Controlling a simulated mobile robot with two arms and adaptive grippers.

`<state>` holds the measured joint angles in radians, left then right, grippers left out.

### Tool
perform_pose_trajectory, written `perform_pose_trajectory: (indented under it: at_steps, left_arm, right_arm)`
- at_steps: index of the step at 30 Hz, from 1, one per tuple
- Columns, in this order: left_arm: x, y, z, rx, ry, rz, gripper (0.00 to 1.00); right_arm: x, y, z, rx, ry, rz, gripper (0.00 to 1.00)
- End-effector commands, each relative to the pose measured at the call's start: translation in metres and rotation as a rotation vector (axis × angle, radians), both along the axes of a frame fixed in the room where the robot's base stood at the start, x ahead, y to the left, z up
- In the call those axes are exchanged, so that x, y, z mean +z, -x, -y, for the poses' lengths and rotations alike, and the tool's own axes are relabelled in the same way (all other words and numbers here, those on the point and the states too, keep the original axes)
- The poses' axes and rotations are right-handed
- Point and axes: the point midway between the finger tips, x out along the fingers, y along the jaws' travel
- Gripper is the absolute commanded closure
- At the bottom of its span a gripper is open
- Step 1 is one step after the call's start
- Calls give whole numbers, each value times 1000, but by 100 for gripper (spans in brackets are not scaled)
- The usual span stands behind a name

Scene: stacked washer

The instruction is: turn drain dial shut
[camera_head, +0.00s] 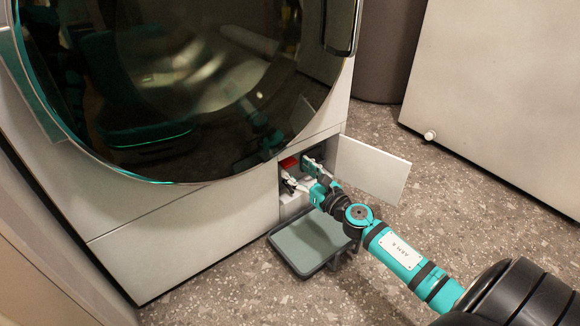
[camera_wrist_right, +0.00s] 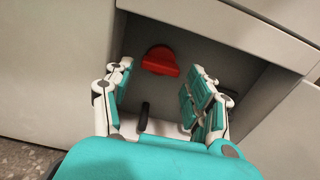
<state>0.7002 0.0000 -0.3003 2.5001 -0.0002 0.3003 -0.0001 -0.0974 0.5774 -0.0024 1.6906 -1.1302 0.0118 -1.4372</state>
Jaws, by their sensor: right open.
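The drain dial (camera_wrist_right: 160,61) is a red knob on the back wall of a small open compartment low on the washer. In the head view the dial (camera_head: 289,162) shows as a small red patch above my right gripper. My right gripper (camera_head: 306,172) reaches into the compartment opening. In the right wrist view my right gripper (camera_wrist_right: 158,88) is open, with one finger to each side of the dial and nothing held between them. The fingers look apart from the dial. My left gripper is not in view.
The compartment's small white door (camera_head: 372,169) stands open to the right. A grey tray (camera_head: 300,268) is on the floor below the opening. The washer's big round glass door (camera_head: 190,80) is above. A white panel (camera_head: 500,90) stands at the right, with speckled floor between.

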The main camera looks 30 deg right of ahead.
Motion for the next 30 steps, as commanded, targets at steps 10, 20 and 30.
perform_pose_trajectory:
  at_steps: [10,20,30]
  left_arm:
    - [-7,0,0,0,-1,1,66]
    - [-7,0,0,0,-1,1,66]
    - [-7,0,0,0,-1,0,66]
  right_arm:
    - [0,-37,-2,-1,1,0,44]
    - [0,-38,-3,-1,0,0,51]
    - [0,-38,-3,-1,0,0,87]
